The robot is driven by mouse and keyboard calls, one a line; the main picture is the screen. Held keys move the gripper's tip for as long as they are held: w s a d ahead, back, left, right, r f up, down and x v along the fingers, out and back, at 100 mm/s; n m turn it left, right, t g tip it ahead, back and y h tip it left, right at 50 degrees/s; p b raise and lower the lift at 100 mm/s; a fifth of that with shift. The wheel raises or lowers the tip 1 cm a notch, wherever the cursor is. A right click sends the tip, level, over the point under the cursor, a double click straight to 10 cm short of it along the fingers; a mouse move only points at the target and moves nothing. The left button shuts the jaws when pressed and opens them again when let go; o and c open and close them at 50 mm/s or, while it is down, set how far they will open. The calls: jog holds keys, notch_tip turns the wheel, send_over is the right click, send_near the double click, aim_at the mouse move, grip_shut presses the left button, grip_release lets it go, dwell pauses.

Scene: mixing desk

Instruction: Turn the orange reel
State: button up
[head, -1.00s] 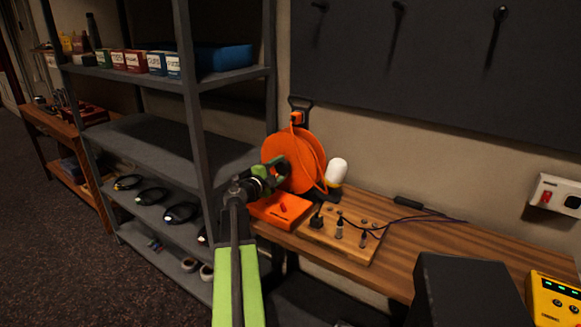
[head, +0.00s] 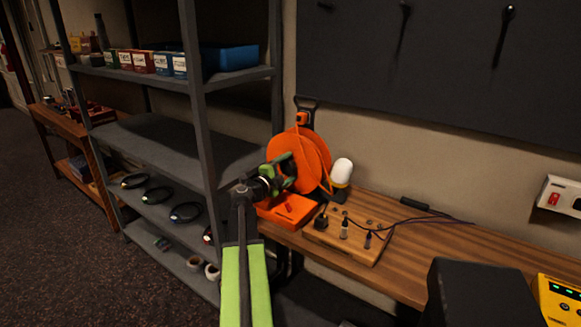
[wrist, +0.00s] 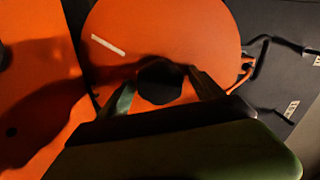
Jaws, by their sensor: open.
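The orange reel (head: 316,152) stands upright on the wooden desk against the wall, and its round face fills the top of the wrist view (wrist: 175,30). A short white mark (wrist: 107,45) lies on that face, up and left of a dark round hub (wrist: 160,84). My gripper (head: 289,170) is at the reel's front face. In the wrist view its green fingers are apart, one on each side of the hub (wrist: 163,90). I cannot tell whether they touch it. My gripper's body hides the lower part of the face.
An orange box (head: 287,211) lies below my gripper. A wooden block with plugs (head: 345,240) and a white-topped bulb-like item (head: 342,172) are near the reel. A grey shelf (head: 170,143) stands close on the left.

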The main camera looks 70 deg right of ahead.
jog(key=v, duration=1.7)
jog(key=shift+a, duration=0.2)
